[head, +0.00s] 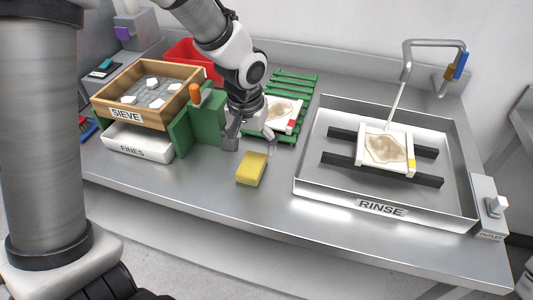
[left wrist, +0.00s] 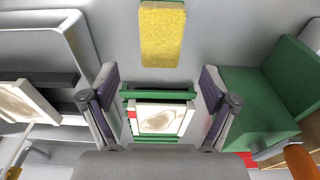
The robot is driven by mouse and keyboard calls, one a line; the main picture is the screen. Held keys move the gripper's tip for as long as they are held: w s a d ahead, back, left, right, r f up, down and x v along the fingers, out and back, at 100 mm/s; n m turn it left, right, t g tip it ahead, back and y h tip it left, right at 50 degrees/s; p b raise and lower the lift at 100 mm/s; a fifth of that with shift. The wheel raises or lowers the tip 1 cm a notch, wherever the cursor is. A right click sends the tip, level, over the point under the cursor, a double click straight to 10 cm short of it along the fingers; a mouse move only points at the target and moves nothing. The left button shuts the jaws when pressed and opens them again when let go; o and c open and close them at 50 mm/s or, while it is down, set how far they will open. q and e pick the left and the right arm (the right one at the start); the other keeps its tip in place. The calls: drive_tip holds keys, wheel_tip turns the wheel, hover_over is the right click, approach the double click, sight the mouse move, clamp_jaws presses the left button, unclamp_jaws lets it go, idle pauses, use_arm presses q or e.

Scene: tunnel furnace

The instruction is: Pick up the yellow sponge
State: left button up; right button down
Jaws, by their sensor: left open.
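The yellow sponge (head: 252,168) lies flat on the grey metal bench, left of the rinse tray; its darker green side shows at the bottom edge. My left gripper (head: 250,147) is open and empty, above the bench just behind the sponge. In the left wrist view the sponge (left wrist: 162,36) shows at the top middle, beyond the open fingertips (left wrist: 160,82) and not between them. My right gripper is not in view.
The RINSE tray (head: 382,209) with a framed piece on black bars stands to the right. A green block (head: 182,136) and the wooden SIEVE box (head: 150,118) stand left. A green rack (head: 296,82) with another framed piece lies behind my gripper. The bench front is clear.

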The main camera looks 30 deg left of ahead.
sight(251, 164)
use_arm(q)
drive_tip(key=f, duration=0.1)
drive_tip(key=s+f, duration=0.1)
drive_tip(key=f, duration=0.1)
drive_tip(key=shift+a, duration=0.1)
drive_tip(key=f, duration=0.2)
drive_tip(key=w+f, duration=0.1)
drive_tip(key=f, duration=0.1)
drive_tip(key=shift+w+f+b, duration=0.15)
drive_tip(key=shift+b, duration=0.15)
drive_tip(key=shift+s, duration=0.25)
drive_tip(key=shift+w+f, duration=0.1)
drive_tip(key=shift+f, duration=0.05)
drive_tip(key=c, duration=0.9)
